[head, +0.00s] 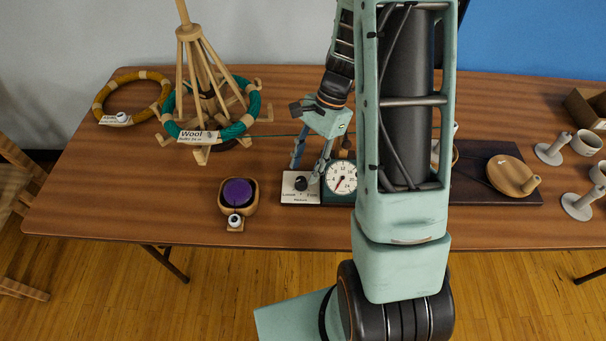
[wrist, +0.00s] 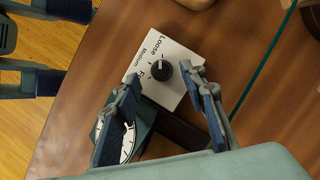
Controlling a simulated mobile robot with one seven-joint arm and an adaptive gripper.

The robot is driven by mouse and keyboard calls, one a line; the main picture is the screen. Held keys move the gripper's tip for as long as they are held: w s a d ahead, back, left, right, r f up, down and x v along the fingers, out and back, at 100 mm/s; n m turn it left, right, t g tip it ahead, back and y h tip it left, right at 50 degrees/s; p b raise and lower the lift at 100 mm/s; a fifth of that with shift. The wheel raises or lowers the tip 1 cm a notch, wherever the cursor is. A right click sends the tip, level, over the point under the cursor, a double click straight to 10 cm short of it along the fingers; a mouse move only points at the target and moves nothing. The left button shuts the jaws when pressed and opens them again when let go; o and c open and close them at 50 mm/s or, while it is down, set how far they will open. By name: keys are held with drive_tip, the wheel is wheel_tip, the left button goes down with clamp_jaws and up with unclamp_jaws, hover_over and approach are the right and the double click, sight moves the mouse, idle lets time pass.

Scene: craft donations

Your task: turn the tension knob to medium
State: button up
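The tension knob (head: 301,183) is a small black round knob on a white panel (head: 288,196) at the table's front, left of a round dial. In the wrist view the knob (wrist: 162,69) sits on the white panel (wrist: 183,53), which reads Loose, Medium and a partly hidden word starting with "Fi". I cannot tell for sure where its pointer sits. My gripper (head: 307,172) points down over the panel. In the wrist view my gripper (wrist: 161,77) is open, its fingertips apart on either side of the knob. Contact with it is not clear.
The dial (head: 341,178) stands just right of the panel. A bowl with a purple ball (head: 238,192) stands left. A wooden yarn stand (head: 192,80) with a teal ring (head: 254,103) is behind left; a teal strand runs right from it. Open tabletop lies front left.

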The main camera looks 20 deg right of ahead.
sight(301, 179)
drive_tip(key=shift+x, duration=1.55)
drive_tip(key=shift+c, duration=0.3)
clamp_jaws()
